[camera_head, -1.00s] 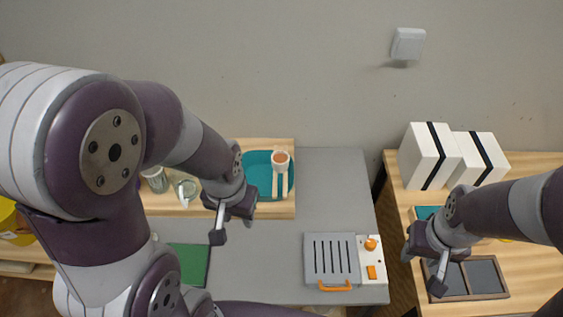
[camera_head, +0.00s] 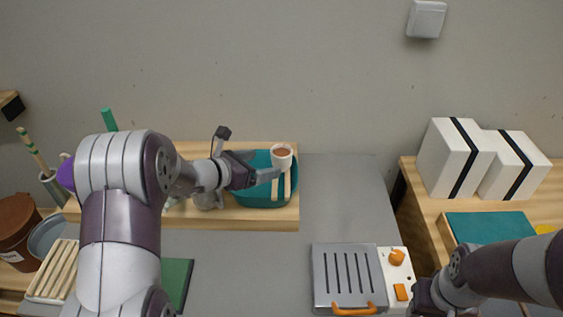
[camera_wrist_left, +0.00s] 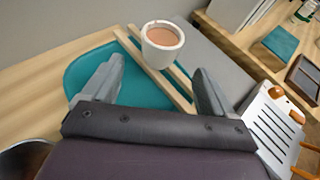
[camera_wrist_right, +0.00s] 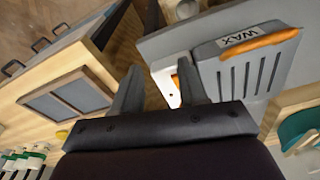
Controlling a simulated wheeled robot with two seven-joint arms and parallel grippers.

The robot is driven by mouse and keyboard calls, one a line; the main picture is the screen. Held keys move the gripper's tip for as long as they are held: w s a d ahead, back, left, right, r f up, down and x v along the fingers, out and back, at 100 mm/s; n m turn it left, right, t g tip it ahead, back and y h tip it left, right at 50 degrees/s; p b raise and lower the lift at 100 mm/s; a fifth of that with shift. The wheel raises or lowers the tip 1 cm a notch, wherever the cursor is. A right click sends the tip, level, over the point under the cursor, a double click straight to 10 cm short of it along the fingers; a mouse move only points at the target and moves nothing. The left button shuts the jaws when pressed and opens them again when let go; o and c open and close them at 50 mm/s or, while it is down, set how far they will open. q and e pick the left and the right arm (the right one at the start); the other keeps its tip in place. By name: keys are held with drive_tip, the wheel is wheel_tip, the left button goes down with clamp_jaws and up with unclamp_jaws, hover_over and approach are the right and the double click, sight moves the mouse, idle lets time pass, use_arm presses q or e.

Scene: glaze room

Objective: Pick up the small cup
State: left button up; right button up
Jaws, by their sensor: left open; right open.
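The small cup (camera_head: 281,155) is white with a brown inside. It stands upright on two pale wooden strips (camera_head: 283,188) over a teal tray (camera_head: 262,201). In the left wrist view the cup (camera_wrist_left: 162,44) is ahead of the open jaws, between their lines and beyond the tips. My left gripper (camera_head: 246,155) is open and empty, just left of the cup, with one finger in front of the strips. It also shows in the left wrist view (camera_wrist_left: 158,80). My right gripper (camera_wrist_right: 162,82) is open and empty near the wax unit; its fingers are out of the head view.
A grey wax unit (camera_head: 340,277) with an orange handle and knob sits on the grey counter (camera_head: 337,200). White boxes with black bands (camera_head: 449,158) stand on the right-hand table. The counter right of the tray is clear.

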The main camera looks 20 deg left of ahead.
sight(274, 161)
use_arm(q)
drive_tip(key=x, duration=0.9)
drive_tip(key=shift+a+f+p, duration=0.1)
drive_tip(key=shift+f+p, duration=0.05)
drive_tip(key=shift+p, duration=0.25)
drive_tip(key=shift+s, duration=0.15)
drive_tip(key=c, duration=1.2)
drive_tip(key=shift+o, duration=0.2)
drive_tip(key=shift+r, duration=0.2)
drive_tip(key=shift+r, duration=0.75)
wheel_tip(274, 161, up, 26)
drive_tip(key=p, duration=0.4)
drive_tip(key=shift+p, duration=0.3)
drive_tip(key=shift+r, duration=0.15)
